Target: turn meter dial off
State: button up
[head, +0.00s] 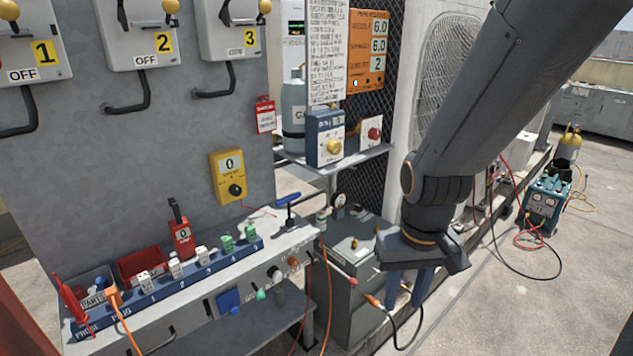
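A yellow meter (215,168) is on the grey panel, above the back of the bench. Its display reads 0. Its round black dial (236,190) is at the lower part of its face; the pointer setting is too small to read. My gripper (407,298) points down in front of the grey cabinet, well to the right of the meter and lower in the picture.
A blue box with a yellow knob (333,147) stands on a shelf. Levers marked OFF hang above. Orange and black cables run near my gripper.

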aim_at(235, 191)
jog(key=z, duration=0.75)
jog(key=k, duration=0.85)
jog(key=u, duration=1.25)
jog(key=i, duration=1)
